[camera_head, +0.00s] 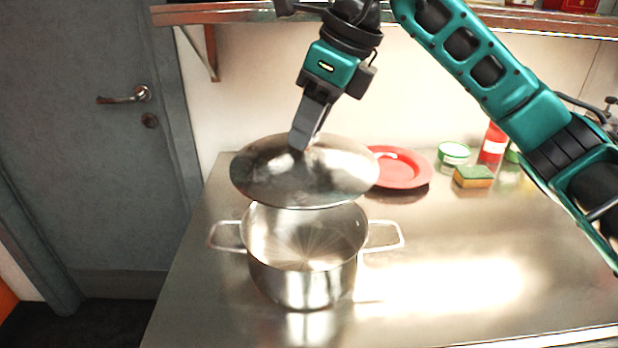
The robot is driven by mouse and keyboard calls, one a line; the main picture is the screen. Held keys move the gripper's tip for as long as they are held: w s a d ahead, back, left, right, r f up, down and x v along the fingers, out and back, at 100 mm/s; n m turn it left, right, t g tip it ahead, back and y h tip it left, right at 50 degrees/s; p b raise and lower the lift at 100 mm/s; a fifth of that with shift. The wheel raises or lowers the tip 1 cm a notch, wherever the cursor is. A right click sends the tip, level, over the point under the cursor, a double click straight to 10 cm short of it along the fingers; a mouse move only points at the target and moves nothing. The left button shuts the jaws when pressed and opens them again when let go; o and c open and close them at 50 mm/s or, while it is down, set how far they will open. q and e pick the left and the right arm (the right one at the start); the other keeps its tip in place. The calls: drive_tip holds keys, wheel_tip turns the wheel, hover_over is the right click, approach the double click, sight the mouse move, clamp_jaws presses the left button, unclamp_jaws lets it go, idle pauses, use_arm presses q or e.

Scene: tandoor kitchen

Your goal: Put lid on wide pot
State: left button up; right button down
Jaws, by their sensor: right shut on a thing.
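The wide pot (303,288) is shiny steel with a loop handle on each side. It stands upright and uncovered on the steel counter, and its empty inside shows. The round steel lid (335,176) hangs above the pot's far side, apart from most of the rim, and slightly tilted. My right gripper (300,143) comes from above and is shut on the lid at its top middle. The fingertips hide the lid's knob. The lid hides the pot's far rim. My left gripper is not in view.
A red plate (405,170) lies behind the lid to the right. A sponge (473,177), a green-and-white tin (453,153) and a red bottle (493,143) stand farther right. A shelf (230,14) runs above. The counter's front right (440,315) is clear.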

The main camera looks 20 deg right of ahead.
wheel_tip(320, 180, down, 8)
drive_tip(key=shift+f, duration=0.15)
idle(0.3)
drive_tip(key=shift+f+b, duration=0.6)
drive_tip(key=shift+b, duration=0.2)
drive_tip(key=c, duration=0.6)
unclamp_jaws()
drive_tip(key=p, duration=0.2)
approach(310, 174)
drive_tip(key=w, duration=0.1)
drive_tip(key=w+d+f, duration=0.1)
drive_tip(key=w, duration=0.1)
drive_tip(key=w+d, duration=0.1)
drive_tip(key=shift+w+d+f, duration=0.2)
drive_tip(key=shift+f, duration=0.1)
